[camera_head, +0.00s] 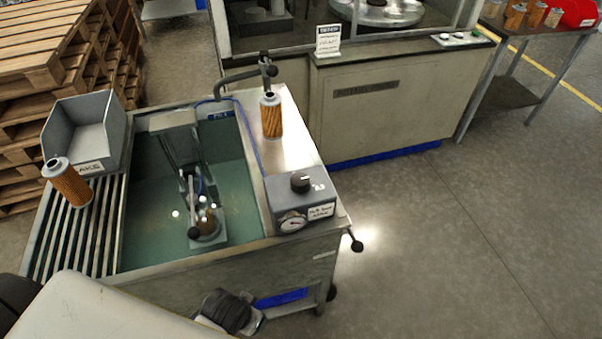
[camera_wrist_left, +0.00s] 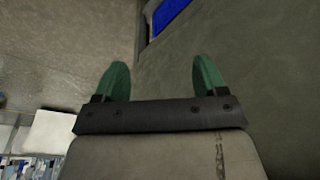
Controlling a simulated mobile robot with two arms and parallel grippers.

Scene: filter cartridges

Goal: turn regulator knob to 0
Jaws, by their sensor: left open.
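The regulator is a grey box at the front right corner of the wash-tank bench in the head view. Its black knob (camera_head: 300,182) sits on top, and a round dial gauge (camera_head: 293,223) and a white label are on its front face. I cannot read the knob's setting. My left gripper (camera_wrist_left: 162,82) shows in the left wrist view with its two green fingers apart and nothing between them. In the head view, a dark gripper part low by the bench front does not show its fingers clearly. My right gripper is not in view.
A filter cartridge (camera_head: 271,116) stands at the bench's back right, under a pipe. Another cartridge (camera_head: 67,182) leans on the slatted rack beside a grey bin (camera_head: 83,138). The tank (camera_head: 150,224) holds a fixture in liquid. Open floor lies to the right.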

